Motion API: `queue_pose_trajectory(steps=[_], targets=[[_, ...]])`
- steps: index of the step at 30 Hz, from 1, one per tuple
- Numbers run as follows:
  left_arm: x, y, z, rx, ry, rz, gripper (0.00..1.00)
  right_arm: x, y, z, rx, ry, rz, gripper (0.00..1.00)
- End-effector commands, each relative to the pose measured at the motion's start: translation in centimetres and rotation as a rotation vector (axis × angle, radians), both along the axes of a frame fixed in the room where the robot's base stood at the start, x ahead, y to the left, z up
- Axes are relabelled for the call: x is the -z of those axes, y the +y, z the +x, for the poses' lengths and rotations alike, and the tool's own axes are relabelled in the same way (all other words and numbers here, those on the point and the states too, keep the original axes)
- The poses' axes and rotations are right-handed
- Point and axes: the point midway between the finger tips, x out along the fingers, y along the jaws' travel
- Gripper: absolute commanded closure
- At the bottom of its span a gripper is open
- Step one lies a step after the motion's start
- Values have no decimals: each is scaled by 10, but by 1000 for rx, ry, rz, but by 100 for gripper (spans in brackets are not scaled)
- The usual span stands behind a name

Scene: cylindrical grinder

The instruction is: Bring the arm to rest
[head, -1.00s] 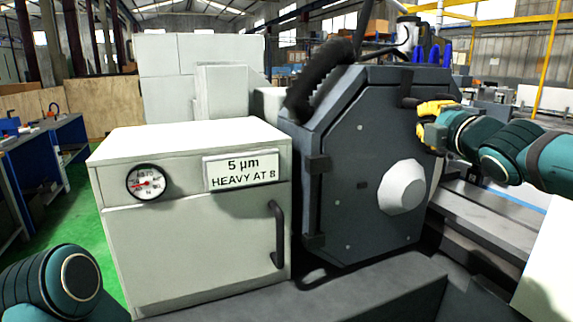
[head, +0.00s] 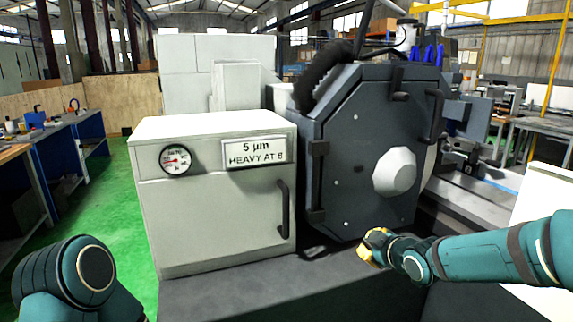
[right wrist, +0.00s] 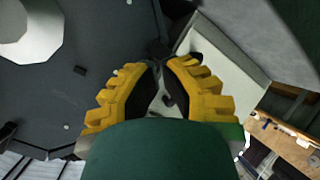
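My right gripper (head: 372,246), yellow on a teal arm, is low in front of the grinder's dark octagonal door (head: 350,150), near its lower edge and apart from its handles. In the right wrist view, the yellow fingers (right wrist: 161,66) converge so their tips lie almost together, with no object seen between them. Behind them are the dark door and the pale cabinet. My left arm (head: 75,275) shows only as a teal joint at the lower left; its gripper is out of view.
A pale cabinet (head: 210,220) with a dial gauge (head: 176,160), a label reading "5 µm HEAVY AT 8" (head: 254,152) and a black handle (head: 284,209) stands left of the door. The dark ledge (head: 270,295) is clear. A blue workbench (head: 75,145) stands at far left.

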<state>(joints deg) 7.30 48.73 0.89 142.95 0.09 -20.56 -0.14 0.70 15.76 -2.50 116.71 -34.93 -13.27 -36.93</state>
Motion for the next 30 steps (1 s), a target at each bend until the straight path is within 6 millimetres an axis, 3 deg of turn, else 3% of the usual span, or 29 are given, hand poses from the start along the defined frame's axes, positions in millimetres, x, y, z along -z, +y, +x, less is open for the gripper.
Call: queue_pose_trajectory(steps=[1,6,11,15,18,22,25,30], targets=[[0,0,0,0,0,0,42,38,11,-8,23,88,69,100],[0,0,0,0,-1,0,42,144,40,-51,159,373,300,100],[0,0,0,0,0,0,42,232,64,-114,344,649,486,100],[0,0,0,0,0,0,42,292,82,-180,543,877,607,100],[0,0,0,0,0,0,42,320,90,-223,674,1002,660,100],[0,0,0,0,0,0,42,338,96,-260,795,1102,695,100],[0,0,0,0,0,0,42,344,98,-273,842,1135,706,100],[0,0,0,0,0,0,42,344,98,-275,848,1140,707,100]])
